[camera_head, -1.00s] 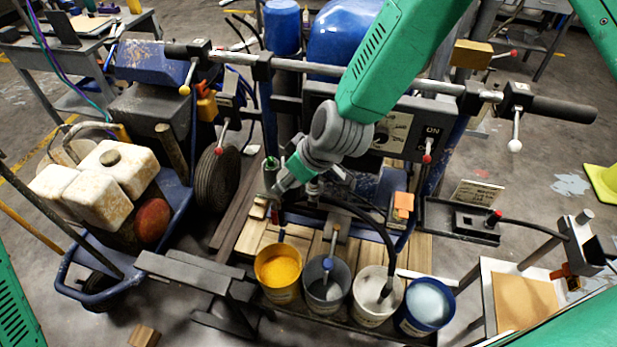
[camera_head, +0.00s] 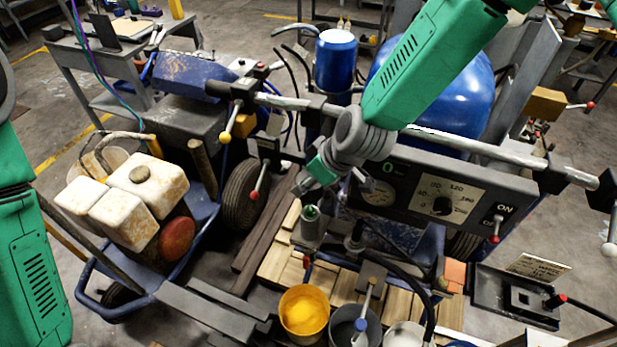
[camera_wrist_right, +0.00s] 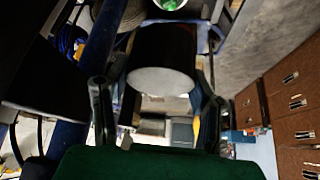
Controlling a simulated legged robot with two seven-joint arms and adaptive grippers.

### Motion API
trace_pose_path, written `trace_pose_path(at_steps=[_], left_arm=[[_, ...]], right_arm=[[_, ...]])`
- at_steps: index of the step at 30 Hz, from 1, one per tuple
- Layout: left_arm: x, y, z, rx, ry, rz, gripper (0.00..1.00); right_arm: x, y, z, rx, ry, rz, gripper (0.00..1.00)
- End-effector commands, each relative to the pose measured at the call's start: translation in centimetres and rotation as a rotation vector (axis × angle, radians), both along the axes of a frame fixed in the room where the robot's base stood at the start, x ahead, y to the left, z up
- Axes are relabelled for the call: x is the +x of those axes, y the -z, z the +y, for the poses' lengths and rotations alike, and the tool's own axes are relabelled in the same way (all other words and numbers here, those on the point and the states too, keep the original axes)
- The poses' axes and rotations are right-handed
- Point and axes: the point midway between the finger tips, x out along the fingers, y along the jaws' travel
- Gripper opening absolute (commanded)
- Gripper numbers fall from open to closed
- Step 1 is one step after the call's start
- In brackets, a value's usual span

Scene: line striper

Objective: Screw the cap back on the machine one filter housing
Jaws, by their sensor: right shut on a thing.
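The filter housing is a grey upright cylinder (camera_head: 313,228), open at the top with green inside, standing beside the wooden planks in the head view. The green interior also shows at the top edge of the wrist view (camera_wrist_right: 174,4). My right gripper (camera_head: 312,180) is just above and behind the housing in the head view. In the wrist view it is shut on a dark cylinder with a pale end face, apparently the cap (camera_wrist_right: 160,78), between its two fingers. The cap is hard to make out in the head view. My left gripper is out of view; only its arm shows at the left.
A control panel (camera_head: 440,200) and a blue tank (camera_head: 450,85) stand right of the housing. A long handlebar (camera_head: 460,145) crosses behind my right wrist. Buckets, including a yellow one (camera_head: 304,312), stand in front. A cart with white jugs (camera_head: 155,190) is at the left.

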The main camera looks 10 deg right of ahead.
Motion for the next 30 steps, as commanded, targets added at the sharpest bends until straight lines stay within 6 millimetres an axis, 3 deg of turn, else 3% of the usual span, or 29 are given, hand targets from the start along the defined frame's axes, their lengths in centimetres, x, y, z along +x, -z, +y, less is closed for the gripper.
trace_pose_path(at_steps=[15, 30], left_arm=[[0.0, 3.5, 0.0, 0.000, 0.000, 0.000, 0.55], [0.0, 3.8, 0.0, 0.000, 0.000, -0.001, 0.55]], right_arm=[[0.0, 4.3, 0.0, 0.001, 0.001, 0.002, 0.26], [0.0, 4.7, 0.0, 0.000, 0.001, 0.001, 0.26]])
